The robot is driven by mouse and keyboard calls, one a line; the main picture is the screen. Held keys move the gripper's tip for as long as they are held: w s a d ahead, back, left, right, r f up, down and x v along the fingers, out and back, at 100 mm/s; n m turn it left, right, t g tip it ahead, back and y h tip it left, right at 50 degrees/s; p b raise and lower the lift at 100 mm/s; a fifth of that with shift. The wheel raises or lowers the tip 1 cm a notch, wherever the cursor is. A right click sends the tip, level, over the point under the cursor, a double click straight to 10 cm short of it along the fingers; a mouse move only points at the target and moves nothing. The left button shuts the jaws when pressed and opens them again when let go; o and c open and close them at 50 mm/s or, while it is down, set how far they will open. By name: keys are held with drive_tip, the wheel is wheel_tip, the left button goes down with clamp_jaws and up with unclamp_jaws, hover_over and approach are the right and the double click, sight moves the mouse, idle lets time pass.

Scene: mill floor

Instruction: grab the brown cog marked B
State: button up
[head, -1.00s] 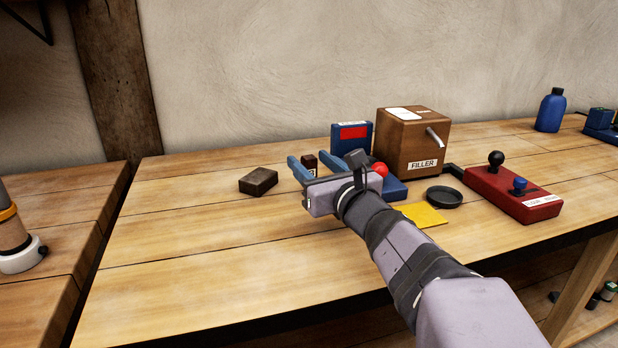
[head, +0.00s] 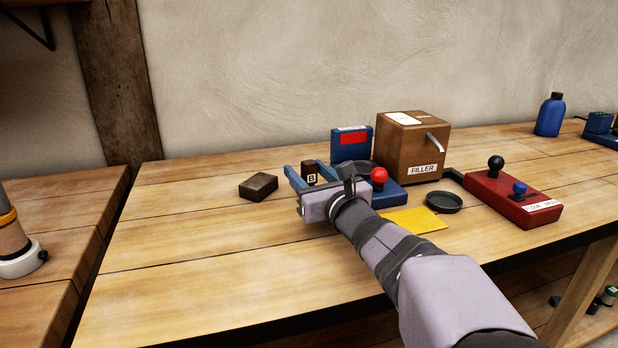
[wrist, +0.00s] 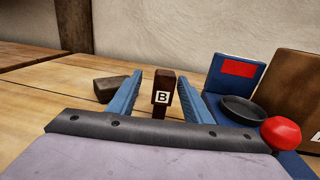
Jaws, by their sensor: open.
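The brown cog marked B (head: 309,170) is a small dark brown block with a white B label on its front, standing upright on the bench. In the wrist view the cog (wrist: 163,90) stands between the two blue fingers, with a gap on each side. My gripper (head: 304,174) is open and low over the bench, its fingers pointing at the cog; it also shows in the wrist view (wrist: 160,95). The cog's lower part is partly hidden by my gripper in the head view.
A dark brown block (head: 258,186) lies to the left. Right are a blue device with a red knob (head: 379,178), the FILLER box (head: 402,146), a black dish (head: 444,202), a yellow sheet (head: 413,220) and a red control box (head: 512,199). The bench's front left is clear.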

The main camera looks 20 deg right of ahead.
drive_tip(key=shift+w+f, duration=0.1)
drive_tip(key=shift+w, duration=2)
drive_tip(key=c, duration=1.1)
